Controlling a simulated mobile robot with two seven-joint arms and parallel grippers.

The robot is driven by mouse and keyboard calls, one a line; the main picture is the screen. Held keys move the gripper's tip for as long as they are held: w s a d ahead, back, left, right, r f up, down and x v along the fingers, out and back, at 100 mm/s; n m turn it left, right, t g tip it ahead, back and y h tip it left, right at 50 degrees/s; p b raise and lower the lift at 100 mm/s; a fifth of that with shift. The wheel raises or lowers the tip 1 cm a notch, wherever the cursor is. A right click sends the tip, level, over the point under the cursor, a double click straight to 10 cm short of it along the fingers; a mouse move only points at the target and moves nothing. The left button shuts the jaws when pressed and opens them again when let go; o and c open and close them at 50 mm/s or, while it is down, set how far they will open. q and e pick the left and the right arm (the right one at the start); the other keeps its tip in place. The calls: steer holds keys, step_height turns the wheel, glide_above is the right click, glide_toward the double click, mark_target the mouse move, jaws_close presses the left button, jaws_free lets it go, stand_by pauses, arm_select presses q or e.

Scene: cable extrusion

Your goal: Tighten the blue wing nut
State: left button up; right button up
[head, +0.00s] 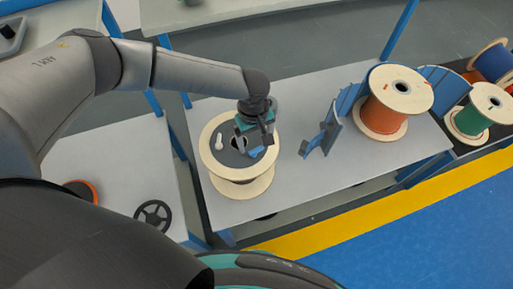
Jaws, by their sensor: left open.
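My left arm comes in from the left, and my left gripper (254,146) points down over a wooden cable spool (233,185) lying on the grey table. The spool has a dark top plate with a white oblong part (219,141) on it and a dark hole near its middle. A small blue piece, likely the blue wing nut (256,152), shows at the gripper's fingertips. The gripper is open, and its fingers partly hide the blue piece. I cannot tell whether they touch it. My right gripper is not in view.
A blue bracket (329,133) stands right of the spool. An orange cable spool (385,118) stands further right, with green (470,120) and blue (494,63) spools beyond. A black handwheel (153,214) lies on the left table. The grey table (300,185) has free room in front.

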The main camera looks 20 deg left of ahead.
mark_target(257, 150)
arm_select(q)
step_height(257, 150, down, 4)
steer(key=shift+d+f+b, duration=0.1)
steer(key=shift+b, duration=0.25)
steer(key=shift+f, duration=0.35)
steer(key=shift+w, duration=0.1)
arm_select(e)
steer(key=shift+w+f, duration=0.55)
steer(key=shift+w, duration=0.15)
